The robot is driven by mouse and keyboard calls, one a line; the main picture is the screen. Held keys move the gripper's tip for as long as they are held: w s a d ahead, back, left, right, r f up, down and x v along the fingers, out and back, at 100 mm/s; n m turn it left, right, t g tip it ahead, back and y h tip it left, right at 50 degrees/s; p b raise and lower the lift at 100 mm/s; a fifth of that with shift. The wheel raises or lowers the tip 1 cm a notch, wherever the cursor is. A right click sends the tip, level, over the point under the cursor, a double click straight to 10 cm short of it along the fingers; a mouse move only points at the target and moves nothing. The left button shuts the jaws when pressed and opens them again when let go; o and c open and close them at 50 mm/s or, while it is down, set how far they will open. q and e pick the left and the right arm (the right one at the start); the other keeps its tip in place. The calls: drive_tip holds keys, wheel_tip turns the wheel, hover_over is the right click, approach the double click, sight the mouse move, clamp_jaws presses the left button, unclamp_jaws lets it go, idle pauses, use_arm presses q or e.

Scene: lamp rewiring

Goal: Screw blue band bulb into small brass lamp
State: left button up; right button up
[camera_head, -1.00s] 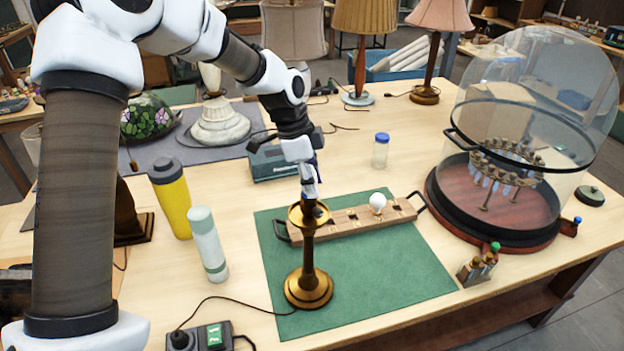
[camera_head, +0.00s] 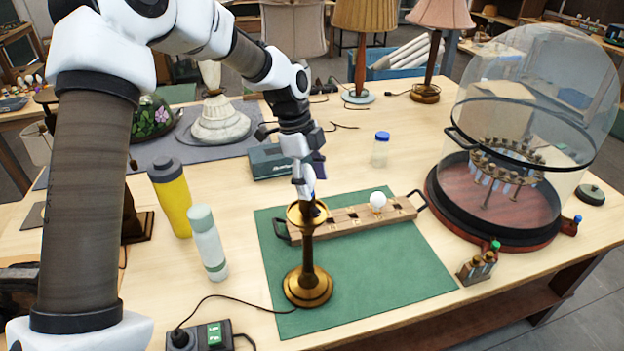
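The small brass lamp (camera_head: 308,286) stands upright on a green mat (camera_head: 385,275), with a round brass dish near its top. My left gripper (camera_head: 306,192) points down right over the lamp's top, its fingertips at or just behind the dish. A small pale patch shows between the fingers, but I cannot tell whether it is a bulb or part of the gripper. No blue band can be made out. A white round bulb (camera_head: 378,200) sits in a wooden rack (camera_head: 345,221) behind the lamp. My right gripper is not in view.
A glass dome case (camera_head: 530,110) stands at the right. A yellow bottle (camera_head: 172,200) and a white-green bottle (camera_head: 207,245) stand left of the mat. A blue-capped jar (camera_head: 381,152) is behind the rack. A black cord runs to a switch box (camera_head: 212,337).

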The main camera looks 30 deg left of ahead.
use_arm(q)
drive_tip(key=v, duration=1.2)
